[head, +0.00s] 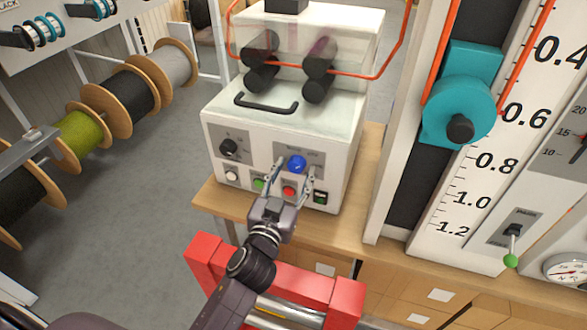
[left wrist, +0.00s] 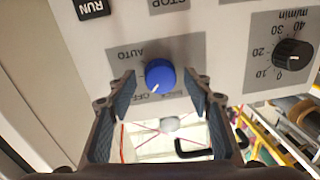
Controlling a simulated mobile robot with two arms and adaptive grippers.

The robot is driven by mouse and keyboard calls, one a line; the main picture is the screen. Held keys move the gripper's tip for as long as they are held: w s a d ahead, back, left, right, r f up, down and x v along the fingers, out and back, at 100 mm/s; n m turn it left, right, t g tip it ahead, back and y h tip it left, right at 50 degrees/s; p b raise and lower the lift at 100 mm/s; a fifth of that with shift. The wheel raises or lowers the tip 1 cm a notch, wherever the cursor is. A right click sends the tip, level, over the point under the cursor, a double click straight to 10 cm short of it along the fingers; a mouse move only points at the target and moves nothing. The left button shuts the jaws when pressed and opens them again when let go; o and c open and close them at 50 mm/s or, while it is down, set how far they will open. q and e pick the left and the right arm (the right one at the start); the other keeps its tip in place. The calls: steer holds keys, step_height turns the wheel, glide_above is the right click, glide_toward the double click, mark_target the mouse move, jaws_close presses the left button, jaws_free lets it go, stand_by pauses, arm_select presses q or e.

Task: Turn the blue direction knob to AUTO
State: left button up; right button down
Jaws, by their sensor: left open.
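The blue direction knob (head: 297,164) is on the sloped front panel of the white machine. It shows larger in the left wrist view (left wrist: 160,74), where its white mark points down towards the OFF label and the AUTO label (left wrist: 127,53) lies to its left. My left gripper (head: 291,177) is open at the panel. In the left wrist view its two fingers stand on either side of the knob, with visible gaps between them and it. Whether the fingertips reach past the knob's face is hard to tell. My right gripper is in neither view.
A black speed knob (head: 228,147) is left of the blue knob. Green, red (head: 289,191) and black buttons sit just below, close to my left fingers. A black handle (head: 266,104) is above. A tall scale (head: 470,200) stands right, cable reels (head: 130,95) left.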

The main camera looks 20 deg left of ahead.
arm_select(q)
steer(key=shift+w, duration=0.1)
steer(key=c, duration=1.2)
steer(key=shift+o, duration=0.2)
steer(key=shift+m, duration=0.3)
steer(key=m, duration=0.4)
steer(key=shift+m, duration=0.3)
steer(key=m, duration=0.4)
steer(key=shift+m, duration=0.3)
steer(key=m, duration=0.4)
steer(key=shift+m, duration=0.3)
steer(key=shift+m+h+p, duration=0.3)
steer(key=shift+m+p, duration=0.15)
steer(key=shift+m, duration=1.55)
